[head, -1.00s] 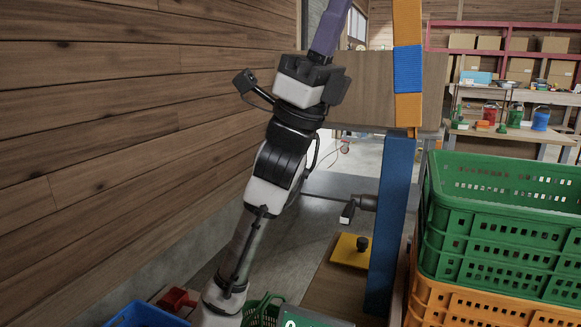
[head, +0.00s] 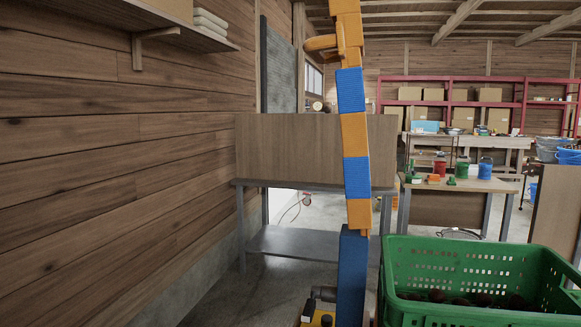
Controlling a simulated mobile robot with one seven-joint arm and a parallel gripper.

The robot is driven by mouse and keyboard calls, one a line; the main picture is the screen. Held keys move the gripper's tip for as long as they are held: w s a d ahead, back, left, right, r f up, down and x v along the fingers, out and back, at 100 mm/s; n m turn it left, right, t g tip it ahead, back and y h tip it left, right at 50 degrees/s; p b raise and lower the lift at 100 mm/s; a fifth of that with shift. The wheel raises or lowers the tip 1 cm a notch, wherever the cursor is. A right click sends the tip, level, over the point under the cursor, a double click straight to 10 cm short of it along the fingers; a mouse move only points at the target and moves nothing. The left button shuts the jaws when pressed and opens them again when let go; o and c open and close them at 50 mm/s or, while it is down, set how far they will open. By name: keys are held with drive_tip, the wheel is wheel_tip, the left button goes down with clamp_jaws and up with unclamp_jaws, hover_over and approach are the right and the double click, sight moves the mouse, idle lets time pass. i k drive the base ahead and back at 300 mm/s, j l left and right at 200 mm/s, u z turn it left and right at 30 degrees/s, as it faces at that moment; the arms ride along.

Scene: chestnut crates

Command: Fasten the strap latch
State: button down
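My gripper is not in view. I cannot make out a strap latch. A tall, slightly kinked upright of orange and blue sections (head: 355,135) runs down the middle, with an orange branch sticking out to the left near its top. It meets a plain blue post (head: 352,275) below; whether the upright bears on the latch I cannot tell. A green slatted crate (head: 470,262) stands at the lower right with dark round items, like chestnuts, inside. Its lower part is cut off by the picture edge.
A wooden plank wall (head: 110,160) runs along the left, with a shelf (head: 190,30) above. A workbench with a wooden back panel (head: 290,148) stands behind the upright. A table with coloured containers (head: 455,183) is farther right. Grey floor (head: 255,290) shows at lower left of the blue post.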

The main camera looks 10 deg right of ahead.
sight(307, 315)
drive_tip(key=i+j+z, duration=0.1)
drive_tip(key=j+z, duration=0.3)
drive_tip(key=j, duration=0.15)
drive_tip(key=j+z, duration=0.45)
drive_tip(key=k+j+z, duration=0.1)
drive_tip(key=j+z, duration=0.3)
drive_tip(key=j, duration=0.25)
